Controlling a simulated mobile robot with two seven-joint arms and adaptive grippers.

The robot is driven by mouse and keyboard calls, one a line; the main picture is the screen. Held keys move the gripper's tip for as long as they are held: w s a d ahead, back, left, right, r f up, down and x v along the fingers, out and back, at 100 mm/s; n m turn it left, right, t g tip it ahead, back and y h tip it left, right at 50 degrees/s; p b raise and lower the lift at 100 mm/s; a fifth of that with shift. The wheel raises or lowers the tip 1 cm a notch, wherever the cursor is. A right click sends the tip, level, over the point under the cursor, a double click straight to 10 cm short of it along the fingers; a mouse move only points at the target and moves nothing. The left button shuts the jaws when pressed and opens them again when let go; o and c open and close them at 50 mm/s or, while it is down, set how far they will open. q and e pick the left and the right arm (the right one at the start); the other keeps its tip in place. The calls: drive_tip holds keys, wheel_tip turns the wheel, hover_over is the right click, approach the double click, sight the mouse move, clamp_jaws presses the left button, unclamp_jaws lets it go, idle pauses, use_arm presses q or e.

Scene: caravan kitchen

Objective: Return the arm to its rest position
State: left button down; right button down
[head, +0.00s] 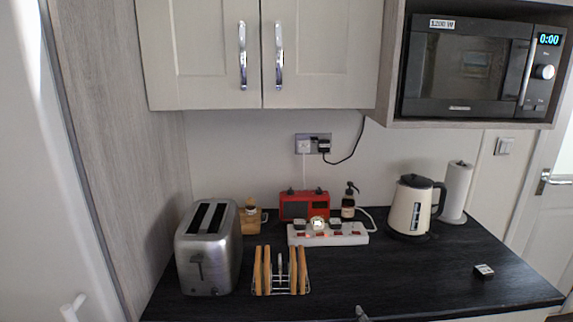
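Neither of my arms shows clearly in the head view. A small grey tip (361,313) pokes up at the bottom edge, in front of the dark worktop (430,275). It looks like the end of my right gripper, but the rest is cut off by the frame. I cannot tell whether it is open or shut, or whether it holds anything.
On the worktop stand a toaster (209,250), a toast rack (280,272) with toast, a red radio (304,205), a power strip (328,236), a kettle (412,208) and a small box (484,271). A microwave (465,66) and cupboards (205,50) hang above. The front right is mostly clear.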

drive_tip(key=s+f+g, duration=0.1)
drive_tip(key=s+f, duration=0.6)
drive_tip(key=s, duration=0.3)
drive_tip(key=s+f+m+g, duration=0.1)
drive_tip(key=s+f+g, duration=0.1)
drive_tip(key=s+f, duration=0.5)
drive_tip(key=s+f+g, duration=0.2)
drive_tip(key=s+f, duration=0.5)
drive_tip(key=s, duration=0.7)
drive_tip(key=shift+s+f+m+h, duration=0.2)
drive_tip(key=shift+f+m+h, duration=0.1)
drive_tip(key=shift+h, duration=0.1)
